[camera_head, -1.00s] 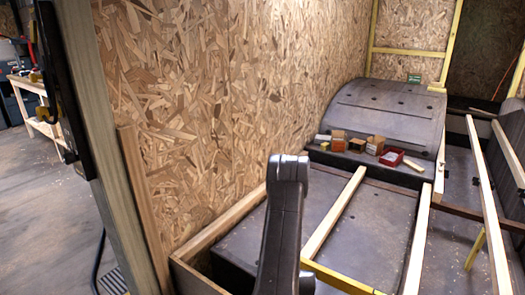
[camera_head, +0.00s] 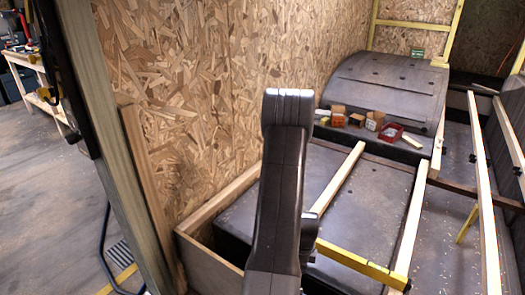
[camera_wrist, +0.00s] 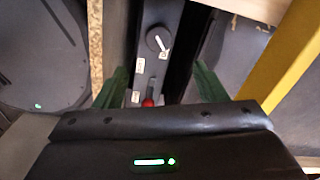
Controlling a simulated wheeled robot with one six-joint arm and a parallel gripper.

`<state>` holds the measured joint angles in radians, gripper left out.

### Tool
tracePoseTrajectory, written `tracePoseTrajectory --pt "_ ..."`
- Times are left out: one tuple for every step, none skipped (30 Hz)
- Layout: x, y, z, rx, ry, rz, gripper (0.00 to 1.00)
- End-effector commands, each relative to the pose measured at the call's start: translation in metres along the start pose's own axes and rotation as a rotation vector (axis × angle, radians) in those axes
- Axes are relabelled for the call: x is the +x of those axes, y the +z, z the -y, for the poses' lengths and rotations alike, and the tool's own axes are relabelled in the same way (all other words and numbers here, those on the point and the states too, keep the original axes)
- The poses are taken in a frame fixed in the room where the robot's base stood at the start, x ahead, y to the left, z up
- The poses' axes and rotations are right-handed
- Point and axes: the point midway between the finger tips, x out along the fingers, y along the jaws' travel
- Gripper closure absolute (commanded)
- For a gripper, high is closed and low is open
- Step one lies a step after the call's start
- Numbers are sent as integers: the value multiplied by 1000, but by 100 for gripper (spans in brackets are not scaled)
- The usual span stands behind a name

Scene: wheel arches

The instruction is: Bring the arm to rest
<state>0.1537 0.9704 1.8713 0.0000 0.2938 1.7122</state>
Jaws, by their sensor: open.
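My arm (camera_head: 280,180) stands up dark in the lower middle of the head view, in front of the chipboard wall. My gripper does not show there. In the wrist view my gripper (camera_wrist: 160,82) is open, with its two green fingers wide apart and nothing held between them. Beyond the fingers is a grey panel (camera_wrist: 152,75) with a round black dial (camera_wrist: 158,38), a red knob (camera_wrist: 148,102) and small white labels. I cannot tell how far the panel is from the fingertips.
A wheel arch (camera_head: 385,95) stands at the back, with small boxes (camera_head: 358,120) and a red tray (camera_head: 389,132) at its front. Wooden battens (camera_head: 340,178) and a yellow bar (camera_head: 362,264) cross the floor. The chipboard wall (camera_head: 200,90) runs along the left.

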Motion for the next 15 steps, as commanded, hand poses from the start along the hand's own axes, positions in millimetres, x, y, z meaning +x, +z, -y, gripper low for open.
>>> tracePoseTrajectory --pt "18 0 -3 0 11 -1 35" --pt "24 0 -3 0 11 -1 35" --pt "30 0 -3 0 11 -1 35" --pt "36 0 -3 0 10 -1 35" --pt "41 0 -3 0 10 -1 35" --pt "48 0 -3 0 10 -1 35" --pt "53 0 -3 0 11 -1 35" --pt "58 0 -3 0 10 -1 35" --pt "65 0 -3 0 10 -1 35" --pt "71 0 -3 0 10 -1 35" --pt "76 0 -3 0 10 -1 35" --pt "83 0 -3 0 9 -1 35" --pt "88 0 -3 0 9 -1 35" --pt "93 0 -3 0 9 -1 35" --pt "100 0 -3 0 10 -1 35"
